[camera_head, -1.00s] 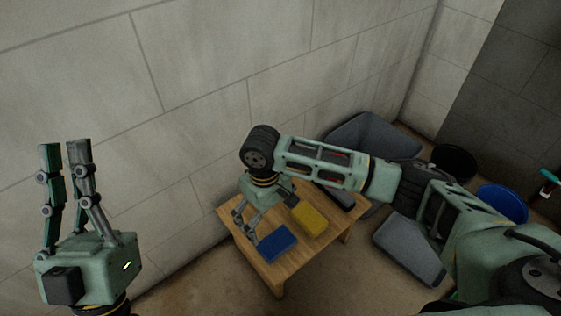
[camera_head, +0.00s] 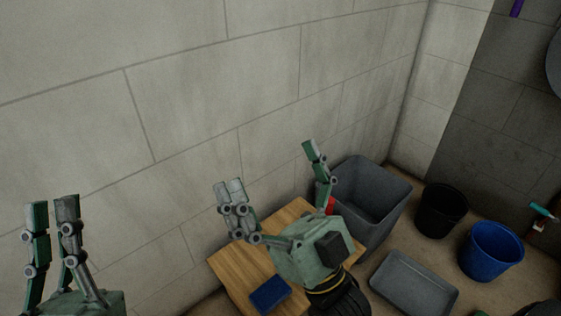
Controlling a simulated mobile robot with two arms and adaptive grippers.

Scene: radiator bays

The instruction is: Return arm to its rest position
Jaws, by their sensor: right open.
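My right gripper (camera_head: 269,167) is raised in front of the wooden table, fingers pointing up and spread wide, open with nothing between them. Its palm and wrist cover part of the table. My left gripper (camera_head: 52,202) stands upright at the far left, away from the table; two fingers show side by side, and I cannot tell whether it is open.
The small wooden table (camera_head: 235,275) stands by the wall with a blue block (camera_head: 270,293) on it. Behind are a grey bin (camera_head: 375,190), a black bucket (camera_head: 441,211), a blue bucket (camera_head: 491,251) and a grey tray (camera_head: 412,284). A bit of red (camera_head: 331,205) shows behind my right gripper.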

